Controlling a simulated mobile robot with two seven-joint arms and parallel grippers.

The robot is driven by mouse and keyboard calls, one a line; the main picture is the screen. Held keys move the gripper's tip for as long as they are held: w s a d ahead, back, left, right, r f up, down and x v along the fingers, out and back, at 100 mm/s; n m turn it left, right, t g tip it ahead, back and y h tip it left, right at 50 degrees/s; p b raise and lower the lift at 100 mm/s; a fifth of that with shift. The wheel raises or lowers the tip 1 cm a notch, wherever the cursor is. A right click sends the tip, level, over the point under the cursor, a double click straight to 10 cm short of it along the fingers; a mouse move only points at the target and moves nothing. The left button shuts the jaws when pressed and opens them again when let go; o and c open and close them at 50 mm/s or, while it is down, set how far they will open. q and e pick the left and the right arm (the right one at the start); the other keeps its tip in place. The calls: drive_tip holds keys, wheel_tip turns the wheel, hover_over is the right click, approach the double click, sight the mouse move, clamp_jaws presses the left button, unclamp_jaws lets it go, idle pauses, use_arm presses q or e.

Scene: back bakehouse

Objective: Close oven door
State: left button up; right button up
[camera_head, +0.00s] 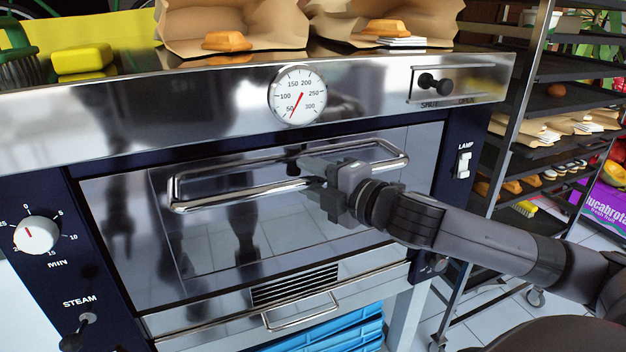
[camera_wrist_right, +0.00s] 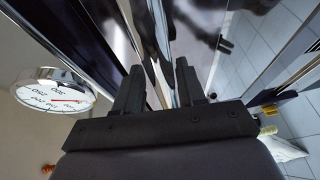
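The oven door (camera_head: 215,250) is a dark, glossy panel in the oven front. It stands upright and looks flush or nearly flush with the frame; I cannot tell whether a small gap is left. Its shiny handle (camera_head: 235,198) runs across the upper part. My right gripper (camera_head: 314,178) is at the middle of the handle, its arm coming in from the right. In the right wrist view, its two fingers (camera_wrist_right: 158,90) are apart, pointing at the oven front, with no clear sign of a grip on the bar. My left gripper is not in view.
A round temperature dial (camera_head: 297,95) sits above the door, with a damper knob (camera_head: 434,83) to its right. A timer knob (camera_head: 36,235) is at left, a lamp switch (camera_head: 464,165) at right. Paper bags (camera_head: 232,22) stand on top. A tray rack (camera_head: 560,110) stands close at right.

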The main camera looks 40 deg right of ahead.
drive_tip(key=shift+f, duration=0.1)
drive_tip(key=shift+s, duration=0.1)
drive_tip(key=shift+s+d, duration=0.1)
drive_tip(key=shift+s, duration=0.4)
drive_tip(key=shift+s+d+b, duration=0.2)
drive_tip(key=shift+s+b, duration=0.45)
drive_tip(key=shift+s, duration=0.95)
drive_tip(key=shift+s+d+r, duration=0.1)
drive_tip(key=shift+s+r, duration=0.1)
drive_tip(key=shift+s, duration=0.45)
drive_tip(key=shift+s+d+r, duration=0.1)
drive_tip(key=shift+s+r, duration=0.05)
drive_tip(key=shift+s, duration=0.45)
drive_tip(key=shift+f, duration=0.1)
